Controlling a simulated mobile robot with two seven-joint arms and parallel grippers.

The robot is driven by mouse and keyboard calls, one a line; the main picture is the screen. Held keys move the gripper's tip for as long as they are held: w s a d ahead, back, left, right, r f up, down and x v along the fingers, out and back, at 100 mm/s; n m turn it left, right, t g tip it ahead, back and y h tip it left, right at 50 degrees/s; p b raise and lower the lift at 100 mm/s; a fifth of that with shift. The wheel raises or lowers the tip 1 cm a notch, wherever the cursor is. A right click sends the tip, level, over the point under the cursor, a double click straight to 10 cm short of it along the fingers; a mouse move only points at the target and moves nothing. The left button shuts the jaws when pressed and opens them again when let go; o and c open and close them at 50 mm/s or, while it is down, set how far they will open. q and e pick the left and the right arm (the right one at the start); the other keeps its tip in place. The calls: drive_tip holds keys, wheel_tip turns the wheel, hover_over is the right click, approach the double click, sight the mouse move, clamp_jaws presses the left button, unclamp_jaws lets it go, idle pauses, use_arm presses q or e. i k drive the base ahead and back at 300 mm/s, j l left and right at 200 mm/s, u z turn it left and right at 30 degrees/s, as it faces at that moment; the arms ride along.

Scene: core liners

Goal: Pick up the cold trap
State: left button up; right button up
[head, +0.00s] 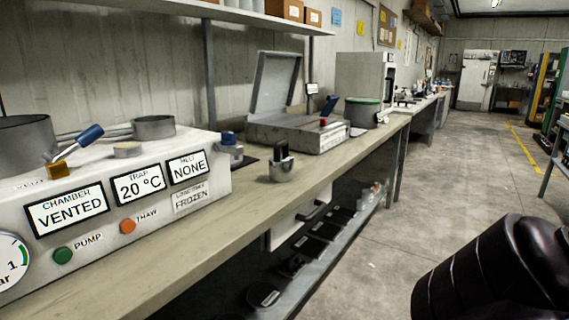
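No object in view is labelled as a loose cold trap. A small grey metal piece with a dark arched handle (282,163) stands upright on the bench near its front edge; I cannot tell whether it is the cold trap. The white freeze-drying unit (216,182) at the left carries a panel marked TRAP 20 °C (141,186), and another panel reads CHAMBER VENTED. A short open grey cylinder (154,127) sits on top of the unit. Neither gripper is in view. A dark part of my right arm fills the bottom right corner.
The long bench (345,165) runs away from me. An open-lidded metal case (298,131) and a grey pot with a green rim (362,112) stand on it farther back. A lower shelf (325,262) holds dark items. The floor (455,185) to the right is clear.

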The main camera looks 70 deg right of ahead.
sight(282, 167)
drive_tip(key=z, duration=1.8)
